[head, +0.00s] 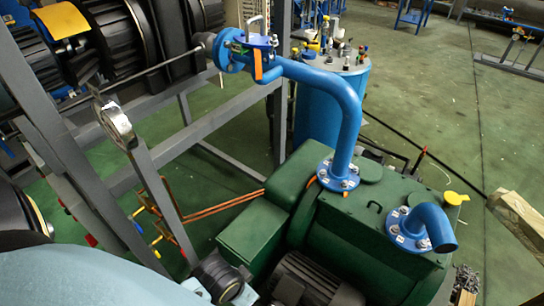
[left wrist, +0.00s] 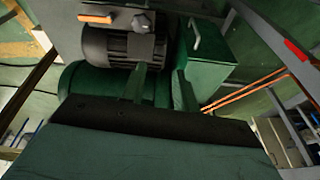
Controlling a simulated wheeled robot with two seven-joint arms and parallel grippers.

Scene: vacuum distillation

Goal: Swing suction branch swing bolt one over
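The blue suction pipe (head: 346,115) rises from a bolted flange (head: 338,176) on the green pump housing and bends left to a blue flanged joint (head: 229,50). An orange tab (head: 258,66) hangs beside that joint. Small bolts show on the flanges; I cannot tell which is swing bolt one or how it is turned. In the left wrist view my left gripper (left wrist: 161,88) shows two fingers apart with nothing between them; the motor (left wrist: 120,45) and a green box (left wrist: 205,55) lie beyond. I cannot make out my left gripper's fingers in the head view. My right gripper is not seen.
A second blue elbow (head: 430,222) stands on the green housing. A grey frame post (head: 165,205) with a round gauge (head: 116,122) rises at the left. Copper lines (head: 225,203) run beside the green box. A blue drum (head: 320,110) stands behind the pipe. Open floor is at the right.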

